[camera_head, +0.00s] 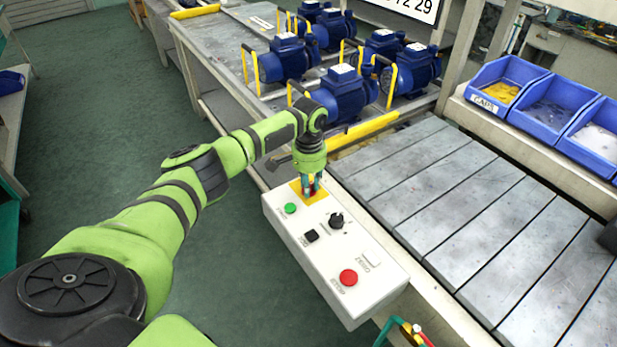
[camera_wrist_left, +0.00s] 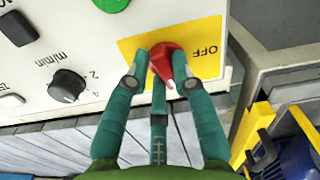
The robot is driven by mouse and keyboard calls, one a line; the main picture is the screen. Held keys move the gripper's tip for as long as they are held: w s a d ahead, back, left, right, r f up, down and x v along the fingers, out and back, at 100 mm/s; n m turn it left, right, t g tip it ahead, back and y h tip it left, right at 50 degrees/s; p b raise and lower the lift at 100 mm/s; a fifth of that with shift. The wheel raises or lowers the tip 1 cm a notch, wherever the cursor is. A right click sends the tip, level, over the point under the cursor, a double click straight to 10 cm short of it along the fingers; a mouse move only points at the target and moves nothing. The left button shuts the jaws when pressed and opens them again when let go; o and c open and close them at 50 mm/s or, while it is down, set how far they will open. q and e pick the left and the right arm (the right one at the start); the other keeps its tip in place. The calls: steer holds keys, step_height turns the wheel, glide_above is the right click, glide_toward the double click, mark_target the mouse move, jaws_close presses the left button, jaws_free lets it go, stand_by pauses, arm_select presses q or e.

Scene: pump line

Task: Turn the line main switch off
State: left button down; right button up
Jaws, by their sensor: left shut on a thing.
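The line main switch is a red knob (camera_wrist_left: 168,62) on a yellow plate (camera_wrist_left: 205,35) marked OFF, seen in the left wrist view. In the head view the yellow plate (camera_head: 296,189) is at the far end of the white control box (camera_head: 330,262). My left gripper (camera_head: 313,188) points down over that plate. In the left wrist view its teal fingers (camera_wrist_left: 165,80) are shut on the red knob. The fingers partly hide the knob and the plate's lower part. My right gripper is not in view.
The box also carries a green button (camera_head: 290,208), a black dial (camera_head: 336,220), a black rocker (camera_head: 311,236) and a red button (camera_head: 348,277). A slatted conveyor (camera_head: 470,205) lies to the right. Blue pumps (camera_head: 345,92) stand behind, and blue bins (camera_head: 548,103) at back right.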

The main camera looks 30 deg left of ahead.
arm_select(q)
steer(key=n+p, duration=0.1)
steer(key=n, duration=0.1)
steer(key=n+p, duration=0.1)
steer(key=p, duration=0.1)
steer(key=shift+d+r+n+p, duration=0.2)
steer(key=shift+n+p, duration=0.1)
steer(key=shift+n, duration=0.1)
steer(key=n+p, duration=0.2)
steer(key=n, duration=0.1)
steer(key=shift+w+n, duration=0.15)
steer(key=shift+n, duration=0.15)
steer(key=n+p, duration=0.1)
steer(key=n, duration=0.3)
steer(key=shift+w+f+p, duration=0.15)
steer(key=shift+p, duration=0.25)
steer(key=shift+w+n, duration=0.15)
steer(key=shift+n, duration=1.85)
steer(key=shift+a, duration=0.1)
steer(key=c, duration=1)
jaws_free()
steer(key=shift+c, duration=0.2)
